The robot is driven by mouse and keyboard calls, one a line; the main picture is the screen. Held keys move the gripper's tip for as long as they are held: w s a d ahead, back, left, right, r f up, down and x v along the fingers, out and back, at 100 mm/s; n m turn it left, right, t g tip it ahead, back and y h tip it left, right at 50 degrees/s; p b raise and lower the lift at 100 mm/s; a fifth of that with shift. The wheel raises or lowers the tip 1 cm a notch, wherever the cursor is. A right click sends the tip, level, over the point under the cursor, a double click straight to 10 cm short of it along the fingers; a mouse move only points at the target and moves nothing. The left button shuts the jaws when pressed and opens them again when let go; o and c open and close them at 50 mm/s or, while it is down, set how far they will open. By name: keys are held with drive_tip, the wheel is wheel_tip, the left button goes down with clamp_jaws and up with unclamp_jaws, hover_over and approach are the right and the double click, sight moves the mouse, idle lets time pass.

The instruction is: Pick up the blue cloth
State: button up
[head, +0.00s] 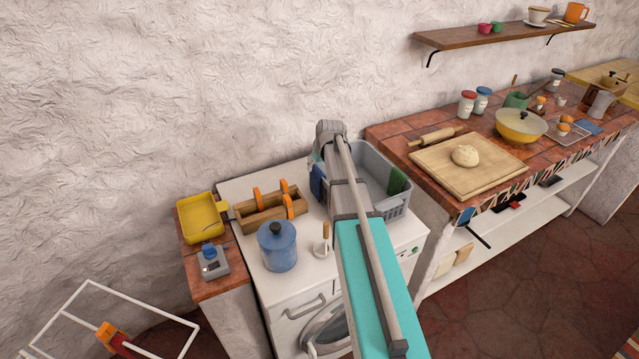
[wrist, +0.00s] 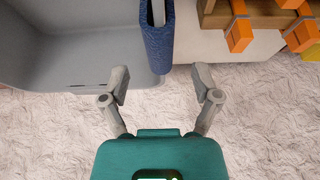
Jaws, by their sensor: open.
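The blue cloth (wrist: 157,42) hangs over the wall of a grey basket (wrist: 60,50) in the wrist view, at the top middle. In the head view a small part of the cloth (head: 317,181) shows at the left side of the grey basket (head: 398,207), left of my arm. My gripper (wrist: 160,82) is open and empty. The cloth's lower end lies just ahead of its fingers, between their lines in the picture, with no visible contact. In the head view my arm hides part of the basket, and the gripper's fingers cannot be made out.
A wooden tray (head: 272,213) with orange-handled things stands left of the basket. A green cloth (head: 397,181) hangs at the basket's right side. The textured wall (head: 200,90) rises close behind.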

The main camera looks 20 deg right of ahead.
sight(318, 170)
drive_tip(key=shift+f, duration=0.1)
drive_tip(key=b+x, duration=0.3)
drive_tip(key=shift+s+f, duration=0.15)
drive_tip(key=shift+f, duration=0.15)
drive_tip(key=shift+b+x, duration=0.85)
drive_tip(key=shift+b, duration=0.15)
drive_tip(key=shift+r, duration=0.1)
clamp_jaws()
